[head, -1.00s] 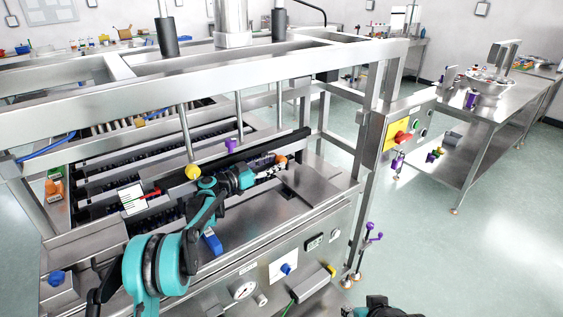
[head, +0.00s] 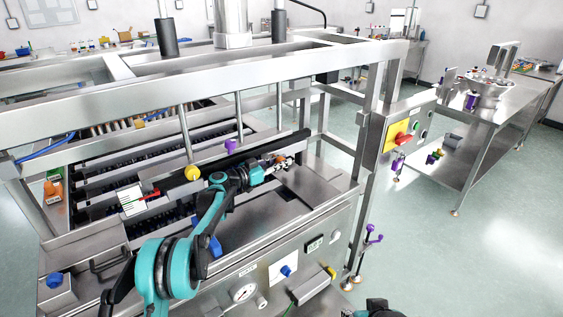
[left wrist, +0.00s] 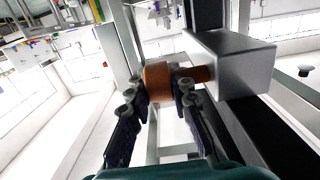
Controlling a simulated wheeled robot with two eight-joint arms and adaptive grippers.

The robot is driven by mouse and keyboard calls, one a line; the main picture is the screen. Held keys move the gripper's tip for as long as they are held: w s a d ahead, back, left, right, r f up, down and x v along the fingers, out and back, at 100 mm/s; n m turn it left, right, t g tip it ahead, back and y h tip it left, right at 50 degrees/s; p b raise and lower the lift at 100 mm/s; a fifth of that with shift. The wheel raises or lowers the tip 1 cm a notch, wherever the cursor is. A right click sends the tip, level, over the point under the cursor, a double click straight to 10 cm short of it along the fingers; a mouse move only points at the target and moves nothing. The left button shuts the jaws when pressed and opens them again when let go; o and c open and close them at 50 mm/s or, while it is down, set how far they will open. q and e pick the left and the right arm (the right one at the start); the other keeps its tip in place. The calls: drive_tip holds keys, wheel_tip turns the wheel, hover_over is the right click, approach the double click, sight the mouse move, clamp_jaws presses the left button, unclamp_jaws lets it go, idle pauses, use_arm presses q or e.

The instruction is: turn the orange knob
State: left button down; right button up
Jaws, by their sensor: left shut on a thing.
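The orange knob (left wrist: 158,82) is a short round cylinder in the left wrist view. An orange shaft joins it to a grey metal block (left wrist: 240,65). My left gripper (left wrist: 157,92) is shut on the knob, one finger on either side. In the head view my left gripper (head: 283,162) is at the right end of the machine's long dark bar, and its fingers hide most of the knob (head: 280,158). Part of my right arm shows at the bottom edge of the head view; its fingers are not clear.
Purple (head: 230,146) and yellow (head: 192,172) knobs stand near my left arm. A steel frame post (head: 371,130) is to the right, with a control box holding a red switch (head: 403,138). A gauge and blue knob (head: 286,271) are on the front panel. Open floor lies right.

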use_arm(q)
drive_tip(key=shift+d+r+g+y+p, duration=0.1)
drive_tip(key=shift+r+g+y+p, duration=0.25)
drive_tip(key=shift+y+p, duration=0.45)
drive_tip(key=shift+f+g+y+p, duration=0.25)
drive_tip(key=shift+g+y+p, duration=0.1)
drive_tip(key=shift+p, duration=0.25)
drive_tip(key=shift+f, duration=0.1)
drive_tip(key=c, duration=1.4)
unclamp_jaws()
drive_tip(key=shift+o, duration=0.2)
drive_tip(key=shift+f, duration=0.1)
